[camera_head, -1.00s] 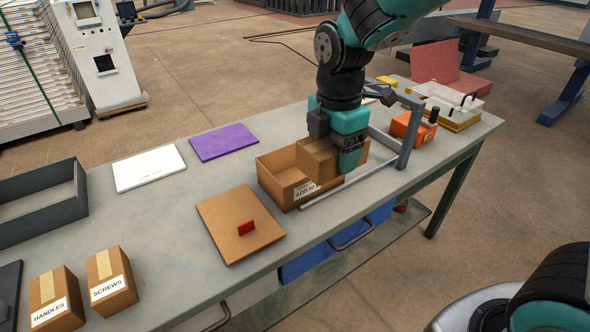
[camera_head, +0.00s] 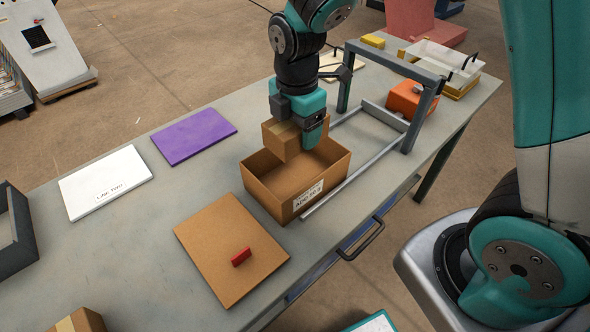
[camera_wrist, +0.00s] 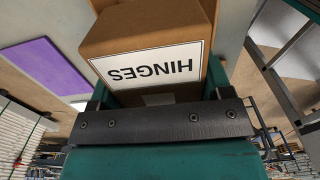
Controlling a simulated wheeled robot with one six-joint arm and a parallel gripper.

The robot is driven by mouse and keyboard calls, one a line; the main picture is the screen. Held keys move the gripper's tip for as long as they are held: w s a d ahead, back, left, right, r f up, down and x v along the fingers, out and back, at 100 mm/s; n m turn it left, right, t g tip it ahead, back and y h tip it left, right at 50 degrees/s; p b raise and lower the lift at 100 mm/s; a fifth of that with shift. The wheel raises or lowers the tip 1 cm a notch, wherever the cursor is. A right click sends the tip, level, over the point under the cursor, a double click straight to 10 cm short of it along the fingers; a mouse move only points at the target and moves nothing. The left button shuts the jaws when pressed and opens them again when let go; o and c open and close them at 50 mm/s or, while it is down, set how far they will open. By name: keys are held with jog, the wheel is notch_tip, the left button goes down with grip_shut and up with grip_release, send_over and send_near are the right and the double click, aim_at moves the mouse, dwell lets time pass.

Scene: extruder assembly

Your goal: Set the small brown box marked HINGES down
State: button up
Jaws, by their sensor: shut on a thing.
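My gripper (camera_head: 303,118) is shut on the small brown box (camera_head: 283,137). In the wrist view the box (camera_wrist: 150,22) shows its white HINGES label, upside down, between my fingers. In the head view the held box is over the back left part of an open brown carton (camera_head: 320,195), which has a white label on its front. Part of the carton's inside floor shows and looks empty. The held box hides the back left corner of the carton, and I cannot tell whether it touches the carton.
A brown lid with a red handle (camera_head: 232,246) lies in front left of the carton. A purple panel (camera_head: 194,136) and a white LINE TWO panel (camera_head: 105,184) lie left. A grey metal frame (camera_head: 408,82) stands close on the right, with an orange box (camera_head: 405,98) beyond.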

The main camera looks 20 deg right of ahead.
aim_at(296, 182)
notch_tip(296, 182, down, 13)
jog(key=shift+r, duration=0.1)
dwell(0.4)
jog(key=o, duration=1.1)
jog(key=shift+c, duration=0.2)
notch_tip(296, 182, up, 12)
jog(key=shift+f, duration=0.2)
jog(key=shift+s+a+r+m, duration=0.2)
jog(key=shift+s+r+m, duration=0.15)
jog(key=shift+r, duration=0.25)
jog(key=shift+s+a+r+m, duration=0.15)
jog(key=shift+s+r+m, duration=0.2)
jog(key=shift+r, duration=0.25)
jog(key=s+a+r+m+y, duration=0.2)
jog(key=s+r+m, duration=0.3)
jog(key=s, duration=0.3)
jog(key=s+a+r+m+y, duration=0.2)
jog(key=s+r+m, duration=0.4)
jog(key=s+m, duration=0.2)
jog(key=shift+s+r, duration=0.25)
jog(key=shift+s, duration=0.4)
